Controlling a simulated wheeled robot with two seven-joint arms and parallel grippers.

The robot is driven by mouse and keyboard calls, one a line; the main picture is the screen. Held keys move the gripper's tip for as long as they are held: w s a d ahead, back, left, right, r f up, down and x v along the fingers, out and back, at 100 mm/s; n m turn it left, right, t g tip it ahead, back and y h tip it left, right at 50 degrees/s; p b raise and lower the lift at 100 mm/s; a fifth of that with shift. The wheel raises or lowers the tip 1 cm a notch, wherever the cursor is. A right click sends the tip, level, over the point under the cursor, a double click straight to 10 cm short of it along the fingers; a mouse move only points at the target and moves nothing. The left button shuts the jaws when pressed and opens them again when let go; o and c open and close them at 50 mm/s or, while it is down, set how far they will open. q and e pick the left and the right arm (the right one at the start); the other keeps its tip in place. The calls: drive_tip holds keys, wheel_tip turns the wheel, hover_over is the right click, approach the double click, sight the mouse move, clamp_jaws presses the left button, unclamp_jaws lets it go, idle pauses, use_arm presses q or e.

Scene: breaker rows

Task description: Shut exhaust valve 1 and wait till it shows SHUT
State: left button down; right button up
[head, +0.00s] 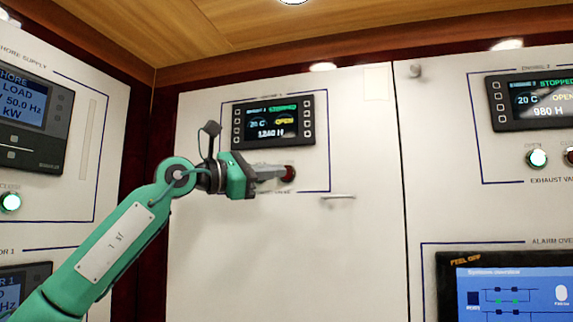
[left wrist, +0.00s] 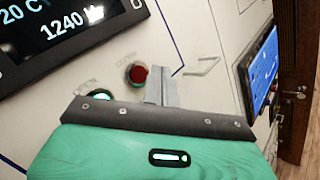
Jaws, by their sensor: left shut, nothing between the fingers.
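The engine 1 display (head: 273,121) on the white cabinet door reads STOPPED, 20 C, OPEN in yellow and 1240 H. Below it is a red button (head: 289,173), which also shows in the left wrist view (left wrist: 137,73). A green-lit button (left wrist: 100,97) sits left of it, partly covered by my gripper there and hidden in the head view. My left gripper (head: 280,173) is shut and empty, its fingertips at the red button in the head view. In the left wrist view its fingers (left wrist: 162,76) appear just right of the button. I cannot tell whether they touch it.
A door handle (head: 338,196) sticks out right of the red button. The engine 2 panel (head: 541,100) is at the right, also reading OPEN, with a green-lit button (head: 537,158) below. An alarm screen (head: 515,290) is lower right, a shore supply panel (head: 30,115) left.

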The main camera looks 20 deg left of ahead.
use_arm(q)
drive_tip(key=shift+w+p, duration=0.45)
drive_tip(key=shift+w, duration=0.55)
idle(1.3)
drive_tip(key=shift+w+p, duration=0.3)
drive_tip(key=shift+w, duration=0.1)
drive_tip(key=shift+w+p, duration=0.4)
idle(0.7)
drive_tip(key=shift+s, duration=0.1)
drive_tip(key=shift+s+b, duration=0.65)
drive_tip(key=shift+s, duration=0.05)
